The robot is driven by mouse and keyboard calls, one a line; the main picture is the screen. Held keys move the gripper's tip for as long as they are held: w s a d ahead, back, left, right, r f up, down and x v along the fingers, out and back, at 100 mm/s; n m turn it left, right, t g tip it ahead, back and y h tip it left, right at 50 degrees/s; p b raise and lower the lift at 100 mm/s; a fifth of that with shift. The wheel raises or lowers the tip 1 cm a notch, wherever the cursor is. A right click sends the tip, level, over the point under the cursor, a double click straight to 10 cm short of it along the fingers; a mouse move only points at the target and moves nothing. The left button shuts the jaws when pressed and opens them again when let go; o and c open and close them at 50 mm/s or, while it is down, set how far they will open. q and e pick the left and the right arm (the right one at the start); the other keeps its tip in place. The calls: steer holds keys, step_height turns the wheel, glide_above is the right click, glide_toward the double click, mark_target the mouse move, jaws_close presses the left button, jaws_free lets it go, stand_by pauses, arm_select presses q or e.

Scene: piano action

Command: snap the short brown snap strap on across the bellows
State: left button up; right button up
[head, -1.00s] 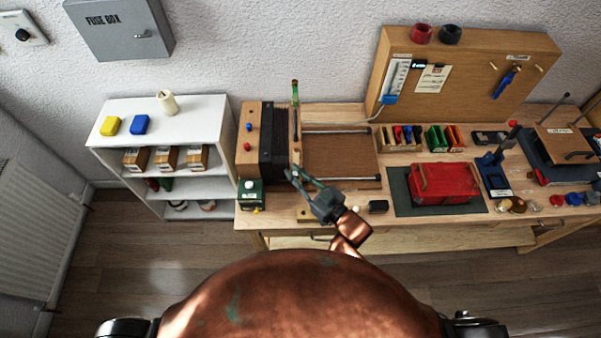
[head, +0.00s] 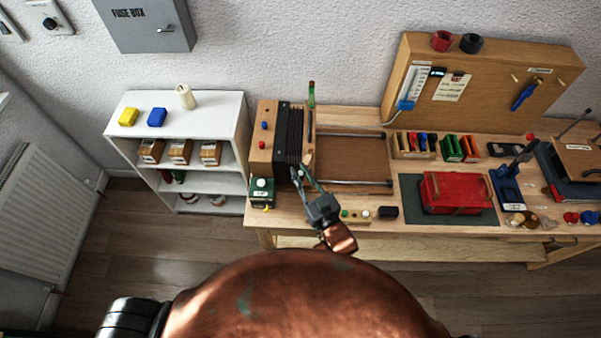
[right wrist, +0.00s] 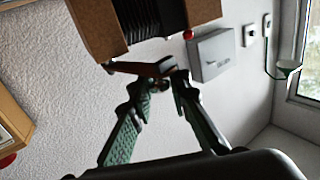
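The bellows (head: 288,133) is a dark pleated block between wooden end pieces at the bench's left end. It also shows at the top of the right wrist view (right wrist: 143,15), between two brown blocks. My right gripper (head: 302,170) is at the bellows' front end. A small gap seems to separate strap and bellows; contact cannot be told. My left gripper is not in view.
A frame with metal rods (head: 352,182) lies right of the bellows. A green box (head: 262,191) stands at the front left corner. A red case (head: 455,192) rests on a dark mat farther right. A white shelf (head: 180,100) stands to the left.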

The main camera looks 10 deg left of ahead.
steer(key=o, duration=0.4)
steer(key=shift+c, duration=0.2)
steer(key=shift+s, duration=0.1)
steer(key=v, duration=1.2)
